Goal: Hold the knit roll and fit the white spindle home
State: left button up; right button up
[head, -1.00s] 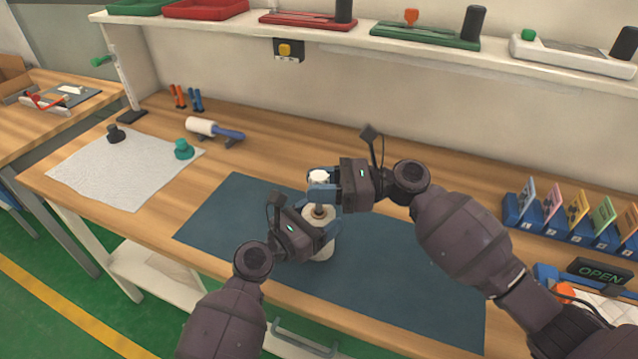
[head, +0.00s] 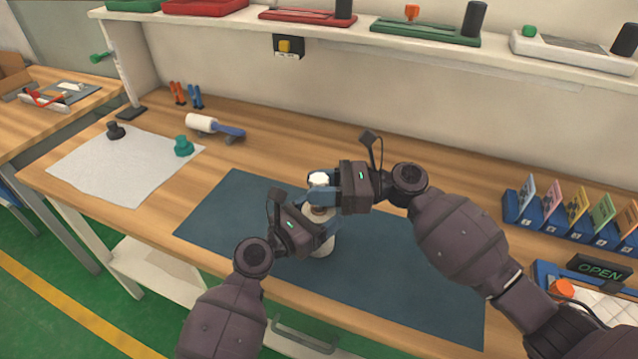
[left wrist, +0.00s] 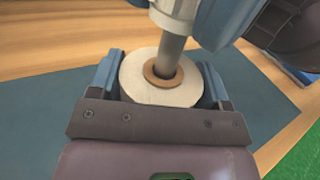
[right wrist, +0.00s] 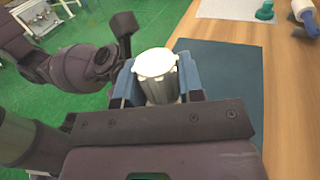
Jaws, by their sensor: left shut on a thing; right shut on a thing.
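The knit roll (head: 322,246) stands upright on the dark blue mat. In the left wrist view the pale roll (left wrist: 140,88) shows its top face with a brown ring around a centre hole. My left gripper (left wrist: 160,85) is shut on the roll, one finger on each side. The white spindle (head: 319,179) is upright above it; its grey shaft (left wrist: 170,50) reaches down into the ring. My right gripper (right wrist: 158,80) is shut on the spindle's head (right wrist: 156,64). How deep the shaft sits is hidden inside the roll.
The blue mat (head: 400,275) has free room left and right. A pale cloth (head: 110,165) with a black and a green knob lies at the left, near a white lint roller (head: 203,123). A card rack (head: 560,215) stands at the right. A shelf (head: 340,35) runs behind.

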jog(key=shift+f, duration=0.5)
jog(key=o, duration=1.1)
jog(key=shift+f, duration=0.1)
jog(key=d, duration=1.2)
jog(key=shift+w, duration=0.15)
pick_arm(q)
jog(key=o, duration=0.9)
jog(key=shift+o, duration=0.2)
jog(key=shift+s+a, duration=0.1)
